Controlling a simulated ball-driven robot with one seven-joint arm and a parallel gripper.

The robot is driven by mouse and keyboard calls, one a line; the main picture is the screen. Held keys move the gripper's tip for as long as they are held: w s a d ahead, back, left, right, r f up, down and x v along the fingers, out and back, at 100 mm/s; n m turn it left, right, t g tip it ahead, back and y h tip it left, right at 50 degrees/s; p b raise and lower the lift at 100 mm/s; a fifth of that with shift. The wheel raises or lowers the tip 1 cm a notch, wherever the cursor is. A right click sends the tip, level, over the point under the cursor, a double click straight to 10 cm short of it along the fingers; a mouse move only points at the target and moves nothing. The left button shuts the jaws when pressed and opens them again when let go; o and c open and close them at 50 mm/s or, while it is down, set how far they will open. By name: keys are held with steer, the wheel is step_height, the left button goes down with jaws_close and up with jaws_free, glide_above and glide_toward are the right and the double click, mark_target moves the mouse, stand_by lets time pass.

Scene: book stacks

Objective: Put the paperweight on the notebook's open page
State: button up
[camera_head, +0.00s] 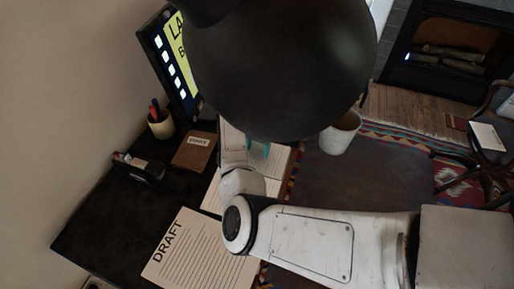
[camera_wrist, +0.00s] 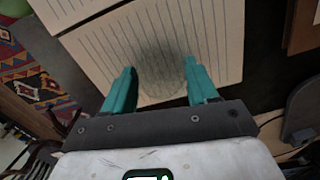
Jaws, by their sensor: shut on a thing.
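My gripper (camera_wrist: 161,86) has teal fingers, which are shut on the paperweight (camera_wrist: 161,72), a dark, see-through rounded piece in the wrist view. Ruled lines show through or around it. The open notebook (camera_wrist: 215,35) lies under and beyond it with a pale ruled page. I cannot tell whether the paperweight touches the page. In the head view the notebook (camera_head: 275,160) is partly hidden by my arm and a large dark shape. The teal fingers (camera_head: 258,149) show small over its page, and the paperweight cannot be made out there.
A ruled sheet marked DRAFT (camera_head: 188,252) lies at the front of the dark desk. A brown labelled book (camera_head: 194,151), a pen cup (camera_head: 160,126) and a dark holder (camera_head: 138,168) stand to the left. A monitor (camera_head: 172,65) stands behind. A fireplace and chair are at right.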

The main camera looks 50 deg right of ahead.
mark_target(257, 145)
steer(key=shift+f, duration=0.4)
steer(key=shift+f, duration=0.1)
steer(key=o, duration=1.2)
step_height(257, 145, up, 12)
steer(key=shift+r, duration=0.1)
